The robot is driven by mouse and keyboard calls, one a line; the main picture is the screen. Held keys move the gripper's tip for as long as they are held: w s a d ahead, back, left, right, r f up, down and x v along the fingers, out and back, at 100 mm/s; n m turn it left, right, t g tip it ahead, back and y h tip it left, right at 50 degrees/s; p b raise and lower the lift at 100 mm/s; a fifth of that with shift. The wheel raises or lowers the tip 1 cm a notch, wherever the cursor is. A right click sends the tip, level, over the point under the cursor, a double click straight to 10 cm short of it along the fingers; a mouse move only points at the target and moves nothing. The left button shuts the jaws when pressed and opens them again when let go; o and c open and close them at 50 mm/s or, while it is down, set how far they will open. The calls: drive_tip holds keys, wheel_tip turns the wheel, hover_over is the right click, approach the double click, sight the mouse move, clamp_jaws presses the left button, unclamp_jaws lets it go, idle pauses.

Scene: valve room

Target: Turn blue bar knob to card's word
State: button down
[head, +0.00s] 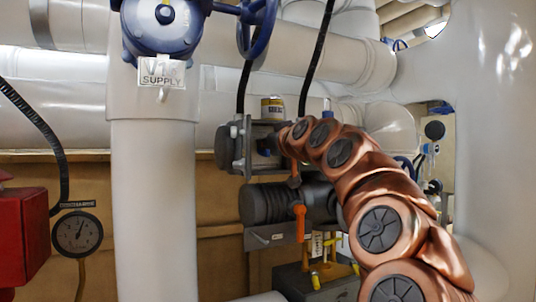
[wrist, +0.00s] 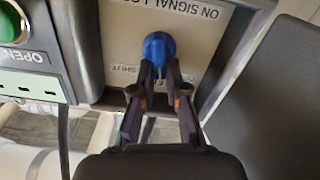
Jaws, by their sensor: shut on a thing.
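The blue bar knob (wrist: 159,48) sits on a pale panel plate (wrist: 205,48) in the wrist view. The fingers of my gripper (wrist: 160,74) reach it from below and are shut on its near end, one on each side. Printing on the plate reads ON SIGNAL LOSS above the knob, with a small word like SHUT to its left; the word on the right is partly hidden by a finger. In the head view, my arm reaches the grey actuator box (head: 262,133), and my fingers are hard to make out. I cannot tell which tag is the task's card.
A green button (wrist: 10,24) with an OPEN label (wrist: 35,57) is at the left of the wrist view. The head view shows a SUPPLY tag (head: 162,73) on a white pipe (head: 153,200), a gauge (head: 78,233), a red box (head: 22,237) and an orange handle (head: 299,220).

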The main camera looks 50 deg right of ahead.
drive_tip(key=shift+w+a+f+n+b, duration=0.15)
drive_tip(key=shift+n+b, duration=0.5)
drive_tip(key=shift+n, duration=0.9)
drive_tip(key=shift+a+f+n+b, duration=0.2)
drive_tip(key=shift+n+b, duration=0.4)
drive_tip(key=shift+n, duration=1)
drive_tip(key=shift+w+a+f+n+b, duration=0.15)
drive_tip(key=shift+n+b, duration=0.5)
drive_tip(key=shift+n, duration=0.9)
drive_tip(key=shift+s, duration=0.1)
drive_tip(key=c, duration=1.2)
unclamp_jaws()
drive_tip(key=shift+a, duration=0.1)
drive_tip(key=v, duration=1.2)
